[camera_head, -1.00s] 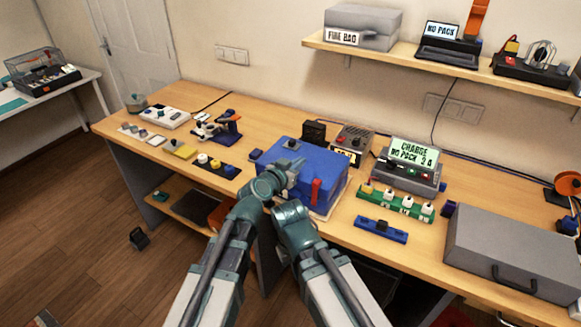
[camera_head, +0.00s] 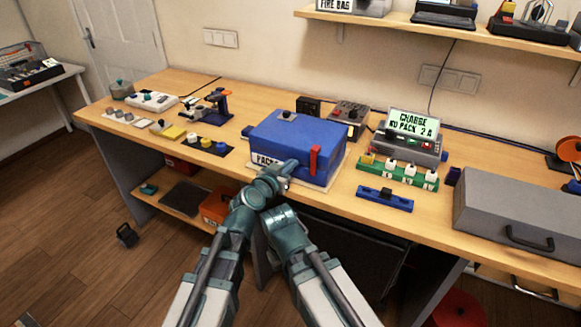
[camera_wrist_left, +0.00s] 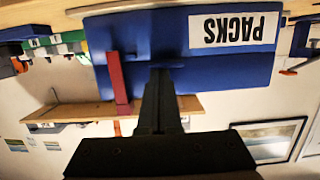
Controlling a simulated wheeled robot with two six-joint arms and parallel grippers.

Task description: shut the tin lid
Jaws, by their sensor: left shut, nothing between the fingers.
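The tin is a blue box (camera_head: 300,150) on the bench, with a blue lid, a dark knob on top and a red strap (camera_head: 315,160) at its right front. Its lid looks down flat on the box. A white "PACKS" label shows on its front, also in the left wrist view (camera_wrist_left: 234,29). My left gripper (camera_head: 291,164) is shut and empty, in front of the box near its front face. In the left wrist view its dark fingers (camera_wrist_left: 161,72) point at the blue face, beside the red strap. Whether they touch it I cannot tell. My right gripper cannot be made out.
A green connector strip (camera_head: 397,172) and a blue bar (camera_head: 385,199) lie right of the box. A grey case (camera_head: 515,205) stands farther right. A charger (camera_head: 408,145) is behind the strip. Small parts and a tool stand (camera_head: 212,105) are to the left.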

